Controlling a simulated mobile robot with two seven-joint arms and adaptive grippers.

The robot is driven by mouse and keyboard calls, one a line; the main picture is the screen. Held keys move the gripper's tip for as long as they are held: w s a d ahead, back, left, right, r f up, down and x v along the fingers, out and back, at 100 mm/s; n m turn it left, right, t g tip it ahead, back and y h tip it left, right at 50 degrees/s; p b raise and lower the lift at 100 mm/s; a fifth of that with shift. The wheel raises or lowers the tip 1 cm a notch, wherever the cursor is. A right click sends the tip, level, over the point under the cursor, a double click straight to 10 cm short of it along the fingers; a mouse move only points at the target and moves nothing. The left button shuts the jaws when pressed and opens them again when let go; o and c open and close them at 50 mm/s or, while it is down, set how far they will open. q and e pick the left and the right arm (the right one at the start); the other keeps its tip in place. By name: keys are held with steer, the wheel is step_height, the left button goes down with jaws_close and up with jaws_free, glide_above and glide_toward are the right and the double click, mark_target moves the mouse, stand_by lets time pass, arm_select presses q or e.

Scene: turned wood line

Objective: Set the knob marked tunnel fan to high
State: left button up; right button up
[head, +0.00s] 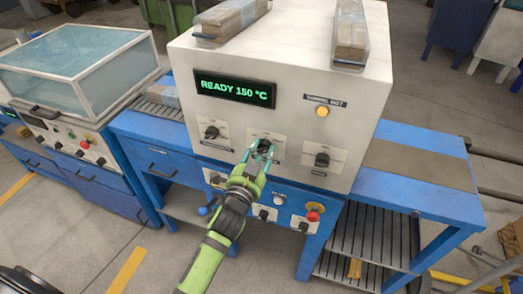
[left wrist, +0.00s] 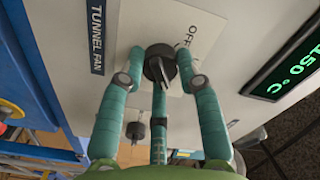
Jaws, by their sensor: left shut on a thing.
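The tunnel fan knob (left wrist: 158,62) is black and sits on a white plate on the front of the white machine housing. The label TUNNEL FAN (left wrist: 97,38) stands beside it in the left wrist view, and OFF is readable on the plate. Its other position marks are hidden or unreadable, and I cannot tell its exact setting. My left gripper (head: 261,150) has its teal fingers closed around this knob, the middle one of a row of three in the head view. The fingers also show in the left wrist view (left wrist: 162,84). My right gripper is not in view.
Similar knobs sit to the left (head: 212,132) and right (head: 321,160). A green display (head: 235,90) reads READY 150 °C; an amber lamp (head: 322,111) is at its right. Below are smaller knobs and a red emergency button (head: 312,216). A glass-lidded blue machine (head: 80,60) stands left.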

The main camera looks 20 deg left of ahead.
arm_select(q)
steer(key=shift+a+f, duration=0.15)
steer(key=shift+f, duration=0.25)
steer(key=o, duration=1.1)
steer(key=shift+c, duration=0.2)
steer(key=shift+o, duration=0.4)
steer(key=shift+r, duration=0.1)
steer(key=shift+r, duration=0.1)
steer(key=shift+s, duration=0.2)
steer(key=s, duration=1.1)
steer(key=shift+s+a, duration=0.3)
